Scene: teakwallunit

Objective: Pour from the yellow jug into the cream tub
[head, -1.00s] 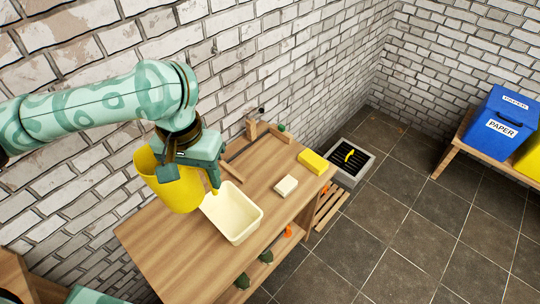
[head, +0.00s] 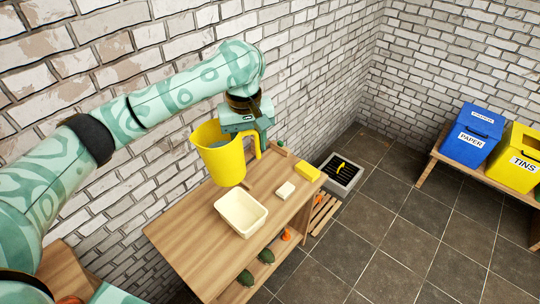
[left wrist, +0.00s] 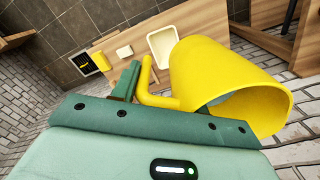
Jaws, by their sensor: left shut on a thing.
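The yellow jug (head: 220,155) is held above the back of the wooden table in the head view, its open mouth up and slightly tilted. My left gripper (head: 258,141) is shut on the jug's handle. In the left wrist view the jug (left wrist: 200,70) fills the right side, with the gripper (left wrist: 140,85) at its handle. The cream tub (head: 240,212) stands on the table below and in front of the jug; it looks empty. It also shows in the left wrist view (left wrist: 163,46). The jug's contents cannot be made out clearly. My right gripper is not in view.
A cream block (head: 285,190) and a yellow block (head: 307,172) lie on the wooden table (head: 195,240), right of the tub. The brick wall (head: 130,190) rises close behind. A floor drain (head: 342,170) and blue paper bin (head: 471,137) are farther right.

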